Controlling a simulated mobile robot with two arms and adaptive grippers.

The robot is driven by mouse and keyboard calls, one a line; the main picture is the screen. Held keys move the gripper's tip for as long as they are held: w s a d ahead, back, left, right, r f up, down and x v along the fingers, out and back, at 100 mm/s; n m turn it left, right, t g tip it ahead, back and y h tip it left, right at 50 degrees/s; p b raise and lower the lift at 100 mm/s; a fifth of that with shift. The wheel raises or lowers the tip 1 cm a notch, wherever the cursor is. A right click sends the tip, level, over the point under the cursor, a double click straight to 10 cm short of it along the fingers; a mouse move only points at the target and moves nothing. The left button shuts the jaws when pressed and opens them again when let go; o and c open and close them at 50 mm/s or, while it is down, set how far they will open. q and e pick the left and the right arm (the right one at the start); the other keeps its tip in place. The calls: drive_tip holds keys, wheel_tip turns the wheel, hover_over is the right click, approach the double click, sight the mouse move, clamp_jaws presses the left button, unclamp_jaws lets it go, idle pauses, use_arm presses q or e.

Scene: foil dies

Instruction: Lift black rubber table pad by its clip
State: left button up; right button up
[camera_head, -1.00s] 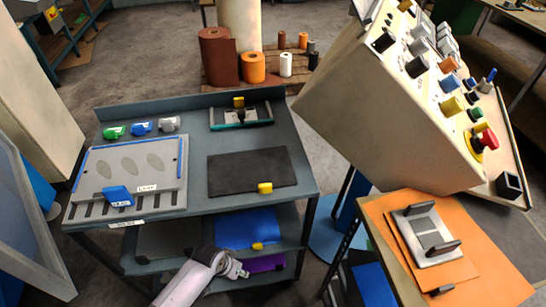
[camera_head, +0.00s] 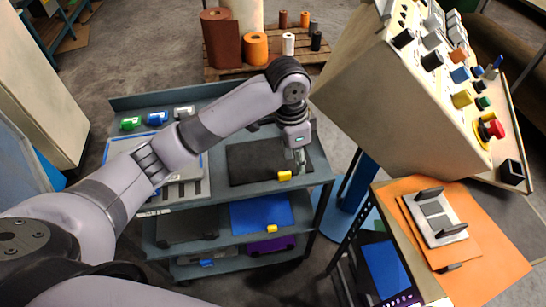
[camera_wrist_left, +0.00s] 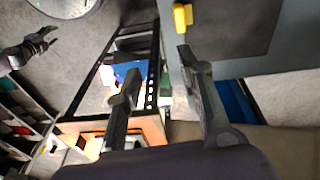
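The black rubber pad (camera_head: 248,160) lies flat on the cart's top shelf, partly behind my left arm. Its yellow clip (camera_head: 284,176) is at the pad's front edge. My left gripper (camera_head: 299,158) points down over the pad's right end, close beside the clip. In the left wrist view the left gripper (camera_wrist_left: 158,60) has its fingers apart with nothing between them. The yellow clip (camera_wrist_left: 182,17) and pad (camera_wrist_left: 235,22) show there just beyond the fingertips. My right gripper (camera_wrist_left: 48,38) shows small at the left of that view, its fingers apart and empty.
A blue pad (camera_head: 260,212) with a yellow clip lies on the shelf below. The sloped control console (camera_head: 410,110) stands close to the right. An orange-topped table (camera_head: 495,265) holds a grey fixture (camera_head: 435,218). Green (camera_head: 130,124) and blue (camera_head: 157,118) items sit at the cart's back left.

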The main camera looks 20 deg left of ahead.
use_arm(q)
wheel_tip(320, 180, up, 7)
drive_tip(key=y, duration=0.2)
hover_over(283, 173)
drive_tip(key=shift+m+g, duration=0.3)
wheel_tip(283, 173, down, 12)
drive_tip(key=shift+w+r+p, duration=0.15)
drive_tip(key=shift+r+p, duration=0.1)
drive_tip(key=shift+p, duration=0.8)
wheel_tip(283, 173, down, 5)
drive_tip(key=shift+d+f+p, duration=0.1)
drive_tip(key=shift+f+p, duration=0.05)
drive_tip(key=shift+p, duration=0.65)
use_arm(e)
drive_tip(key=r, duration=0.2)
drive_tip(key=s+r, duration=0.1)
drive_tip(key=shift+a+r, duration=0.3)
drive_tip(key=shift+r, duration=0.1)
use_arm(q)
drive_tip(key=shift+c, duration=0.4)
clamp_jaws()
